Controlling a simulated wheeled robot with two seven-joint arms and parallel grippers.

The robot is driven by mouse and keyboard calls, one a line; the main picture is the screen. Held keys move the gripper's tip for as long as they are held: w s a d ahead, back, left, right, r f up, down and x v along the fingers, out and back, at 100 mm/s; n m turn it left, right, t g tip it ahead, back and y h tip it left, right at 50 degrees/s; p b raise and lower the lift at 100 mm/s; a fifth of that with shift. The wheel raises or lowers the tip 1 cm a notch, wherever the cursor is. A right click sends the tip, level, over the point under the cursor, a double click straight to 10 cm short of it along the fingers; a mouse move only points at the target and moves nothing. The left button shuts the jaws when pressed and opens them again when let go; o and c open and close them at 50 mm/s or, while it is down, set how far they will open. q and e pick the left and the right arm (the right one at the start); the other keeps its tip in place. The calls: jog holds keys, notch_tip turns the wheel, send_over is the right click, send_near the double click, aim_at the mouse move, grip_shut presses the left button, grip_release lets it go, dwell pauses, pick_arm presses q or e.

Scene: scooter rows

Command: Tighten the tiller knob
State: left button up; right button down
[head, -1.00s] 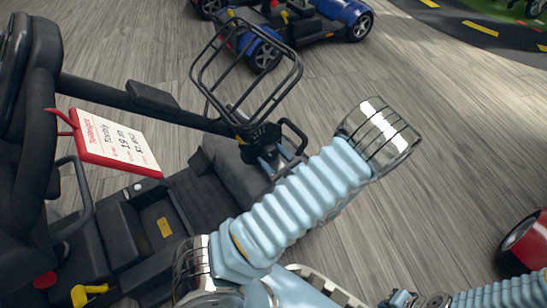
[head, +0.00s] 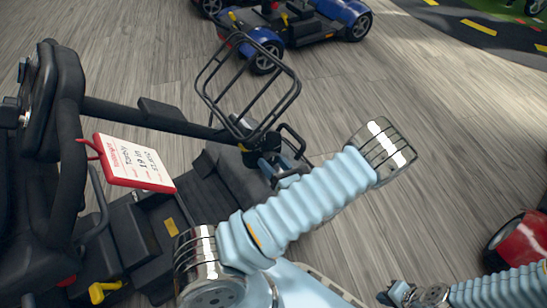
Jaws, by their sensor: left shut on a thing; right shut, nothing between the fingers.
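A dark scooter fills the left side of the head view. Its tiller column (head: 190,126) runs from the control head with loop handles (head: 68,150) toward the base near the wire basket (head: 250,90). The black tiller knob (head: 262,141) is at that lower end, below the basket. My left gripper (head: 268,165) is shut there on what appears to be the knob; its fingertips are small and hard to make out. My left arm's pale sleeve covers part of that area. My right gripper (head: 388,295) is at the bottom edge, shut and empty, apart from the scooter.
A white card in a red frame (head: 136,162) hangs by the control head. A yellow lever (head: 103,290) is low at left. A blue scooter (head: 340,22) stands at the top and a red vehicle (head: 522,240) at the right edge. The wood floor between is clear.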

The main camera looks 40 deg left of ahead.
pick_arm(q)
jog(key=m+p, duration=0.1)
jog(key=m, duration=0.1)
jog(key=m+p, duration=0.1)
jog(key=shift+r+m, duration=0.2)
jog(key=shift+m, duration=0.2)
jog(key=m+p, duration=0.2)
jog(key=m, duration=0.2)
jog(key=shift+m+p, duration=0.3)
jog(key=shift+p, duration=0.1)
jog(key=m+p, duration=0.1)
jog(key=m, duration=0.2)
jog(key=m+p, duration=0.1)
jog(key=m, duration=0.4)
jog(key=shift+f, duration=0.1)
jog(key=shift+m, duration=0.3)
jog(key=o, duration=1.1)
jog(key=shift+c, duration=0.2)
jog(key=shift+d, duration=0.1)
jog(key=v, duration=1.3)
jog(key=shift+s+d, duration=0.2)
jog(key=shift+d, duration=0.1)
